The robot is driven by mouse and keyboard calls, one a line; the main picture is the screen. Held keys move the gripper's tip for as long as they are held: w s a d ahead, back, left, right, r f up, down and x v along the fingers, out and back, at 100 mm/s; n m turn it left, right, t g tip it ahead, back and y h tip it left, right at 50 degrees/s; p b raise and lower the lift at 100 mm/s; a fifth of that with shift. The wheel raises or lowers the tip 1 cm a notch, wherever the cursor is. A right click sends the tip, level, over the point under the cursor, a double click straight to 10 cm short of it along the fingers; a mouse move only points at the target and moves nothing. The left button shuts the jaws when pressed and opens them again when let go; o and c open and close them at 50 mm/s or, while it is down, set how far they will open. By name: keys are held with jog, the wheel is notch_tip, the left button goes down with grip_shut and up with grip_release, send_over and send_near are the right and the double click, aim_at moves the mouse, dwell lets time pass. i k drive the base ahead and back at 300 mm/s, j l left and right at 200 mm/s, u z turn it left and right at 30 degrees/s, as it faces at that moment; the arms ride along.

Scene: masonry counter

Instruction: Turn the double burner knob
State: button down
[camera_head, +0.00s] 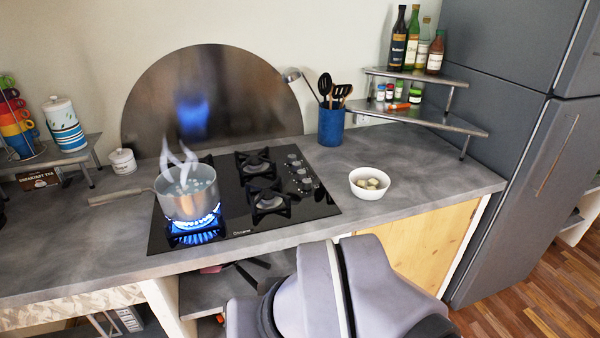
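A black glass cooktop (234,222) lies in the grey counter. Several small grey knobs (301,172) stand in a column along its right side; which one is the double burner knob I cannot tell. A steaming metal pot (183,205) sits on the front left burner, over a blue flame (193,234). The two burners to its right, the back one (257,163) and the front one (268,203), show no flame. My arm's grey links fill the lower middle, in front of the counter. My gripper is not in view.
The pot's handle (120,195) points left. A white bowl (369,183) with pale round pieces stands right of the cooktop. A blue utensil holder (331,127) and a tiered corner shelf (424,117) stand behind. The counter around the bowl is clear. A grey fridge (505,130) bounds the right.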

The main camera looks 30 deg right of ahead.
aim_at(301, 174)
jog(key=i+l, duration=0.15)
jog(key=i, duration=0.35)
jog(key=i+l, duration=0.15)
jog(key=i, duration=0.3)
